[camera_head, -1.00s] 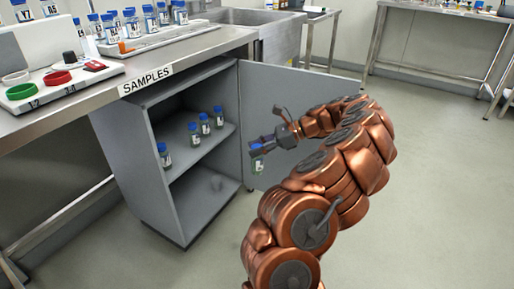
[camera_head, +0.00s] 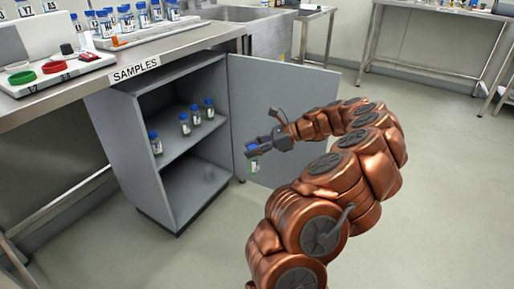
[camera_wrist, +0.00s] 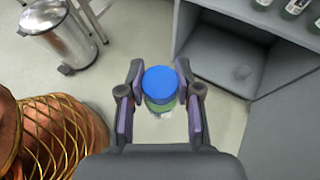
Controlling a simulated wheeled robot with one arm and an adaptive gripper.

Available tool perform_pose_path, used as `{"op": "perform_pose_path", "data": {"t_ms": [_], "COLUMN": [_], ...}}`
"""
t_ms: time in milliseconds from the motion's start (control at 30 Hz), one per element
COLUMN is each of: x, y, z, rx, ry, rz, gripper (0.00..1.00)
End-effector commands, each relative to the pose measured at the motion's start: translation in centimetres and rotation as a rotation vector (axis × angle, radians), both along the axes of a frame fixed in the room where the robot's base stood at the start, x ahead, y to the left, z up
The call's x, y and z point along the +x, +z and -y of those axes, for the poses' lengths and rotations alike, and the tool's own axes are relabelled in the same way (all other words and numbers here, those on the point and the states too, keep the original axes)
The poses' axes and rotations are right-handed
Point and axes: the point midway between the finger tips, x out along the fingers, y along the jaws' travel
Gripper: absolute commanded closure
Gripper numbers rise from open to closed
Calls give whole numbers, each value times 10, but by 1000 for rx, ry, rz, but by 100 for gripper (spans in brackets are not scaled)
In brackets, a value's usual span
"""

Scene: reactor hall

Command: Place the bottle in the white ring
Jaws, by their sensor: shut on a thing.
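My gripper (camera_head: 258,147) is shut on a blue-capped bottle (camera_head: 254,164) with a pale label, held upright in front of the open cabinet door. In the wrist view the bottle's blue cap (camera_wrist: 160,82) sits between the two fingers (camera_wrist: 160,100), with floor below it. The white ring (camera_head: 17,66) is at the left end of the board on the counter, beside a green ring (camera_head: 22,77) and a red ring (camera_head: 54,67). The white ring is empty, well left of and above my gripper.
The open SAMPLES cabinet (camera_head: 150,192) has several blue-capped bottles on its shelf (camera_head: 178,143). Its open door (camera_head: 290,95) stands behind my gripper. More bottles stand in a rack (camera_head: 140,36) on the counter. A bin (camera_wrist: 62,40) shows in the wrist view. The floor at right is clear.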

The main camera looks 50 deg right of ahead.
Motion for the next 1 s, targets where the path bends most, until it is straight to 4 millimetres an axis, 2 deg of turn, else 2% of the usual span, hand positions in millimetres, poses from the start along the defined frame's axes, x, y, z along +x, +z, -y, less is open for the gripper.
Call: {"op": "perform_pose_path", "data": {"t_ms": [267,900,1000], "x": [17,86,95], "y": [-4,-25,-27], "z": [-28,-138,-147], "rx": [2,2,1], "ry": [-52,-302,-335], "rz": [2,-1,1], "gripper": [100,100,100]}}
